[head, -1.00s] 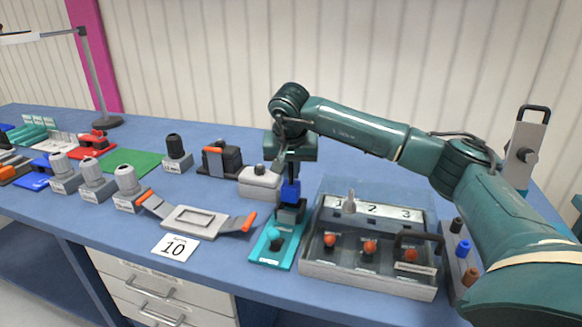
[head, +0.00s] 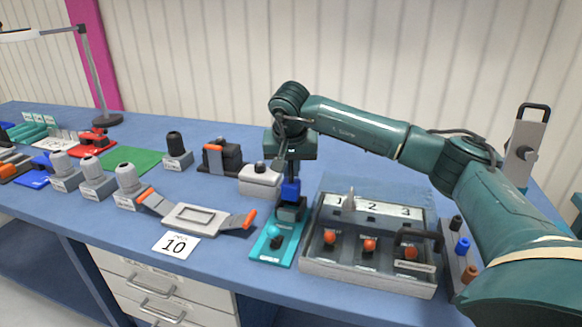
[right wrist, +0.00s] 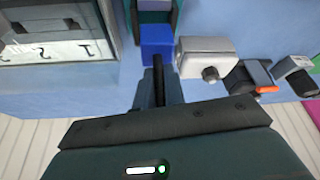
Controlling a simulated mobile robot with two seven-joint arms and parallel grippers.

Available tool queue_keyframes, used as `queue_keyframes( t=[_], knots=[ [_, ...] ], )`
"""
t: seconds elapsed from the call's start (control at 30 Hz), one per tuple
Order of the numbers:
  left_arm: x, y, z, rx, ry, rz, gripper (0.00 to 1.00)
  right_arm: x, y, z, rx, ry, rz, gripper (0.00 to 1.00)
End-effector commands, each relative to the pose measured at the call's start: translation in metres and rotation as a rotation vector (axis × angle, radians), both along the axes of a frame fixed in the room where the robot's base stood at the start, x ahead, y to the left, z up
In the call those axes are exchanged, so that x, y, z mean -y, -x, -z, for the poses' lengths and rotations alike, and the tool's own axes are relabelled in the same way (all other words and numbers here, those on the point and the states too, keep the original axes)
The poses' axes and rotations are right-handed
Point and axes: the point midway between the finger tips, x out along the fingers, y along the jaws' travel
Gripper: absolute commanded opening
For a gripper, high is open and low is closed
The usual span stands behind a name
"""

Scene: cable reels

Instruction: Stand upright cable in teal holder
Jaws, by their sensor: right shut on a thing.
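The teal holder (head: 270,251) is a flat plate near the table's front edge, with a dark block (head: 292,212) at its back and a dark teal knob (head: 275,241) in front. My right gripper (head: 292,174) points down over the dark block, shut on the cable. The cable's blue block (head: 290,188) is upright under the fingers, at the dark block's top. In the right wrist view, the blue block (right wrist: 157,42) and a black strip (right wrist: 158,80) between the fingers show. The blue block's lower end is hidden, so I cannot tell how deep it sits. My left gripper is out of view.
A grey tray (head: 367,276) with orange knobs and a numbered panel stands close right of the holder. A white-grey box (head: 260,180) is close behind left. A grey cradle with orange-tipped arms (head: 195,219) lies left. A plug rack (head: 458,262) is far right.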

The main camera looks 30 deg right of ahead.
Motion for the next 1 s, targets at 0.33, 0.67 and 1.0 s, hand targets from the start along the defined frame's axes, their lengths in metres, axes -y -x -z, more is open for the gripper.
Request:
queue_keyframes(
  t=[0.33, 0.67, 1.0],
  knots=[
    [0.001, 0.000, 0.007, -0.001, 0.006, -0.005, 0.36, 0.000, 0.000, 0.011, 0.001, 0.000, 0.000, 0.00],
    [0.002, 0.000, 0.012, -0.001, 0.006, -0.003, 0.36, 0.000, 0.000, 0.022, 0.003, 0.000, -0.001, 0.00],
    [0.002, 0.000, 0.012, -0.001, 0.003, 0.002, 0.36, 0.000, 0.000, 0.022, 0.002, 0.000, 0.000, 0.00]
  ],
)
